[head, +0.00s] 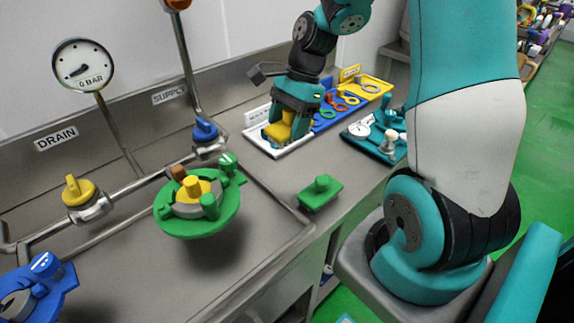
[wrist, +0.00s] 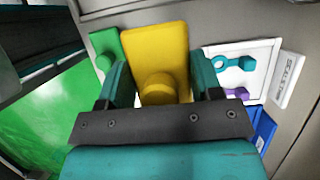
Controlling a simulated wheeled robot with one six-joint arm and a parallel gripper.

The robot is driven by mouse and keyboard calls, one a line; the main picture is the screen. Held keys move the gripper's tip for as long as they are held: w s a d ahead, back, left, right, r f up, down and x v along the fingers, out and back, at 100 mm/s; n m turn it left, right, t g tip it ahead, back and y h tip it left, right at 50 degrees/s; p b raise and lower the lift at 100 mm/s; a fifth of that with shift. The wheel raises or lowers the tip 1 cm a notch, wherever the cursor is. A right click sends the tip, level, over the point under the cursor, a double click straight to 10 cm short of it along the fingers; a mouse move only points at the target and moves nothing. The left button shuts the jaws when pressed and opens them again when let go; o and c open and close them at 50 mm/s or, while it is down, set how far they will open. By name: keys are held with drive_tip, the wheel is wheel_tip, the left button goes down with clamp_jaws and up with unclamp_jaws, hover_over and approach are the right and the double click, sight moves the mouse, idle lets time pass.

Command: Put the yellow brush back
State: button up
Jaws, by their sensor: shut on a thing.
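The yellow brush (head: 278,133) is a block with a round knob on top. My gripper (head: 290,121) is shut on it at the white tray (head: 262,146), in the back middle of the head view. In the wrist view the brush (wrist: 158,38) sits between my two teal fingers (wrist: 160,82), with its knob toward my palm. The white tray (wrist: 268,52) shows to its right there, holding a teal and a purple piece. I cannot tell whether the brush touches the tray. My gripper and arm hide part of the tray in the head view.
Blue and yellow trays (head: 372,90) with ring tools adjoin the white one. A teal tray (head: 360,146) with a gauge lies nearer. A green brush (head: 321,192) stands on the counter. A green round fitting (head: 180,225) and pipes with valves fill the left.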

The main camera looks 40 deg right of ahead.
wheel_tip(320, 180, down, 12)
drive_tip(key=shift+s+r, duration=0.1)
drive_tip(key=shift+r, duration=0.05)
idle(0.3)
drive_tip(key=shift+b, duration=0.3)
drive_tip(key=o, duration=0.8)
drive_tip(key=shift+o, duration=0.2)
